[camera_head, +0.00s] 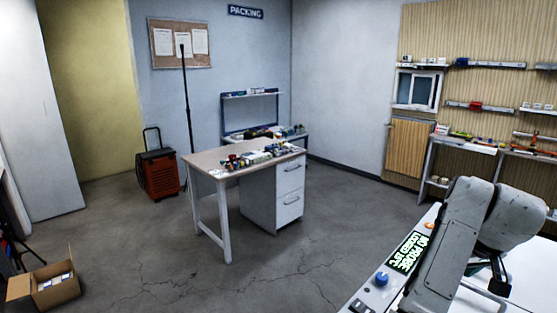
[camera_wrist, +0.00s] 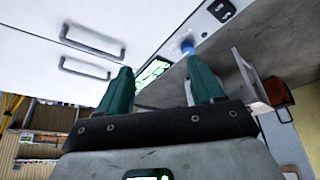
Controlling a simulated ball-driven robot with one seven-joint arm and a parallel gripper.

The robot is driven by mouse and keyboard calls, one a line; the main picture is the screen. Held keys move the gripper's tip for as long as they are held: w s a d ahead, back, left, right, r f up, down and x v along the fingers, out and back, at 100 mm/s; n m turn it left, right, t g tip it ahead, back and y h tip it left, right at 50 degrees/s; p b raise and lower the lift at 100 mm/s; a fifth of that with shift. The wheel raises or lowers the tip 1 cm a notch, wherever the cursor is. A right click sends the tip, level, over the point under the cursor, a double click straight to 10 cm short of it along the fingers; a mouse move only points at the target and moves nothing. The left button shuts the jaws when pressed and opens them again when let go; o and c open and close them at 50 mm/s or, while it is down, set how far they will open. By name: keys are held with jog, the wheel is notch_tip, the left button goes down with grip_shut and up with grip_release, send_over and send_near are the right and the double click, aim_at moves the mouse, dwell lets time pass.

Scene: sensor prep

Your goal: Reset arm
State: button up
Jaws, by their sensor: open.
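My gripper (camera_wrist: 159,64) shows in the wrist view with its two teal fingers spread apart and nothing between them. Beyond the fingers, a green-lit display (camera_wrist: 154,74) and a blue knob (camera_wrist: 187,46) show on a pale unit. In the head view my grey arm (camera_head: 455,235) is folded at the lower right, over a white worktop. Its fingers cannot be made out clearly there. The lit display (camera_head: 408,252) and the blue knob (camera_head: 381,279) sit just left of the arm.
A desk (camera_head: 215,165) carrying several small items stands mid-room. An orange-black case (camera_head: 160,173) stands behind it at left. An open cardboard box (camera_head: 50,290) lies at lower left. Shelves line the right wall. The floor (camera_head: 250,265) before the desk is clear. Drawer handles (camera_wrist: 92,41) show in the wrist view.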

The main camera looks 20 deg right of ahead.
jog(key=s+a+f+n+y, duration=0.1)
jog(key=s+a+f+n, duration=0.15)
jog(key=a+f, duration=0.6)
jog(key=s+a+f+n+t, duration=0.1)
jog(key=s+a+f, duration=0.35)
jog(key=a, duration=0.65)
jog(key=s+a+f+n+y, duration=0.1)
jog(key=s+a+f+n, duration=0.15)
jog(key=a+f, duration=0.6)
jog(key=s+f+m+g+b, duration=0.1)
jog(key=s+f+g+b, duration=0.3)
jog(key=s+f+b, duration=0.6)
notch_tip(320, 180, down, 3)
jog(key=shift+s+f, duration=0.2)
jog(key=shift+s, duration=0.3)
jog(key=shift+c, duration=0.5)
